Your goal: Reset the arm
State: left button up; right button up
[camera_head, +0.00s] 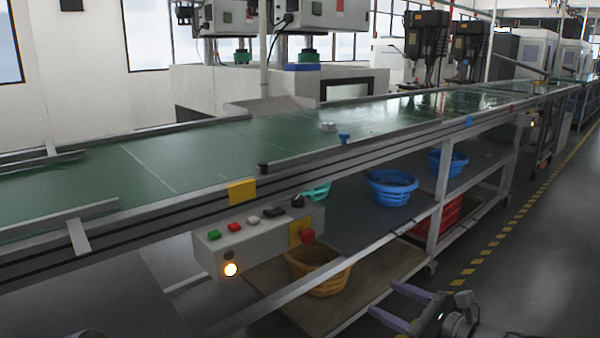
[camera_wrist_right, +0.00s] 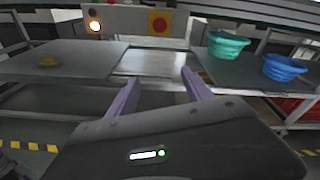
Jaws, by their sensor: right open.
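My right gripper (camera_head: 384,299) is at the bottom of the head view, right of centre, with two purple fingers spread apart. It is in front of the conveyor frame and its lower shelves, touching nothing that I can see. In the right wrist view, the open fingers (camera_wrist_right: 160,82) point toward the space under the control box, with nothing between them. My left gripper is not in view. A small dark shape at the bottom left edge of the head view is too cut off to identify.
The green conveyor (camera_head: 225,150) crosses the view. Below it are a control box (camera_head: 225,257), a yellow basket (camera_head: 330,280), blue baskets (camera_head: 391,188) and a red crate (camera_head: 441,215). In the wrist view, a teal basket (camera_wrist_right: 226,47) is at right. Open floor (camera_head: 540,270) lies to the right.

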jog(key=s+d+f+n+g+h+p, duration=0.1)
jog(key=s+f+n+g+h+p, duration=0.3)
jog(key=s+f, duration=0.5)
jog(key=s+d+f+n+g+h+p, duration=0.1)
jog(key=s+f+n+g+h+p, duration=0.35)
jog(key=f, duration=0.95)
pick_arm(q)
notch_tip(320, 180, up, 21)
jog(key=p, duration=1.2)
pick_arm(e)
jog(key=s+a+n+g+y, duration=0.1)
jog(key=s+a+n, duration=0.5)
jog(key=s+n, duration=0.1)
jog(key=s+a+r+n+g+y, duration=0.1)
jog(key=s+a+n+g, duration=0.1)
jog(key=s+a+n, duration=0.5)
jog(key=s, duration=0.3)
jog(key=shift+s+a, duration=0.2)
jog(key=shift+s, duration=0.05)
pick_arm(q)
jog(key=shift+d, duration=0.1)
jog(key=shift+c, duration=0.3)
